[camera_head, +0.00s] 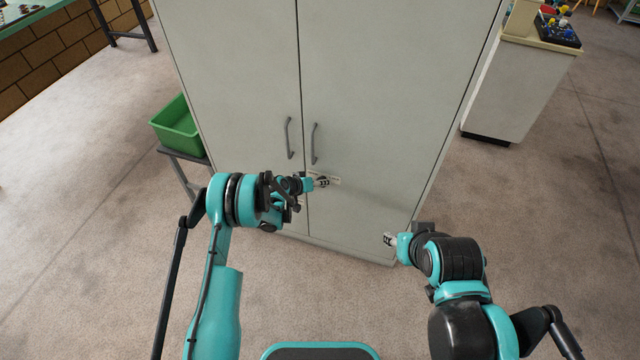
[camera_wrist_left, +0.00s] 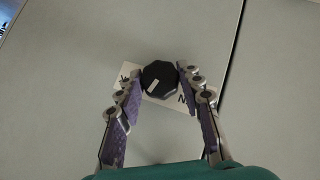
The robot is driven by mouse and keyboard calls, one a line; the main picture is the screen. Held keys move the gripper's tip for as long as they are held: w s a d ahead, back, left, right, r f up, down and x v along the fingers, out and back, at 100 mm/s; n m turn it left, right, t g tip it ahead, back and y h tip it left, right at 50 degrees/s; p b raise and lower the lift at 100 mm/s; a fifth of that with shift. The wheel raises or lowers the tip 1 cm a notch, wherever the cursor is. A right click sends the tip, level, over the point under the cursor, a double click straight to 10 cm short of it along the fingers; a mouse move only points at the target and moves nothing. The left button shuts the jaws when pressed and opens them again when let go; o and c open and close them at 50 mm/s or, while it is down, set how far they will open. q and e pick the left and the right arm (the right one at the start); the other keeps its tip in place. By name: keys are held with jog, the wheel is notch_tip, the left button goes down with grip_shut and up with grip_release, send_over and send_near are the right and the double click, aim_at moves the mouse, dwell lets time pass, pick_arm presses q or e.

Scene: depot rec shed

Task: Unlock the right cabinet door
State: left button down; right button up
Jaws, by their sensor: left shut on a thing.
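The grey cabinet's right door (camera_head: 385,90) is closed beside the left door (camera_head: 230,80). A black faceted knob (camera_wrist_left: 158,80) with a white pointer mark sits on a white lettered plate (camera_wrist_left: 128,73), low on the right door below its handle (camera_head: 314,143). The plate also shows in the head view (camera_head: 335,180). My left gripper (camera_head: 322,182) is shut on the knob, with one finger on each side of it in the left wrist view (camera_wrist_left: 160,84). My right gripper (camera_head: 388,239) is in front of the cabinet's lower right; its fingers are too small to read.
A green bin (camera_head: 178,128) sits on a low stand left of the cabinet. A pale counter (camera_head: 515,90) with a dark tray (camera_head: 558,32) stands at the right. Carpeted floor is free on both sides.

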pick_arm(q)
jog(key=shift+n+h, duration=0.3)
dwell(0.5)
jog(key=c, duration=1)
grip_release()
jog(key=v, duration=1.2)
jog(key=shift+a+f, duration=0.15)
jog(key=shift+a, duration=0.05)
